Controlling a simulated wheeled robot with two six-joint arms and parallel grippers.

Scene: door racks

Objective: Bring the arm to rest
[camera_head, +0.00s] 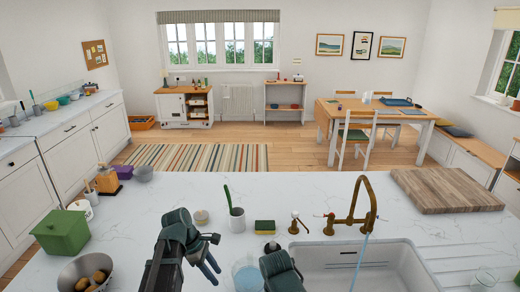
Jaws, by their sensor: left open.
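My left gripper (211,257) hangs over the front part of the white marble counter (320,187), left of the sink. Its dark green wrist is raised and its fingers are spread, with nothing seen between them. A dark green part of my right arm (281,271) shows at the bottom edge, next to the sink's left rim. The fingers of the right gripper are not visible.
A sponge (265,226), soap pump (296,224) and brass faucet (362,208) line the sink (390,262). A green box (62,234) stands left.

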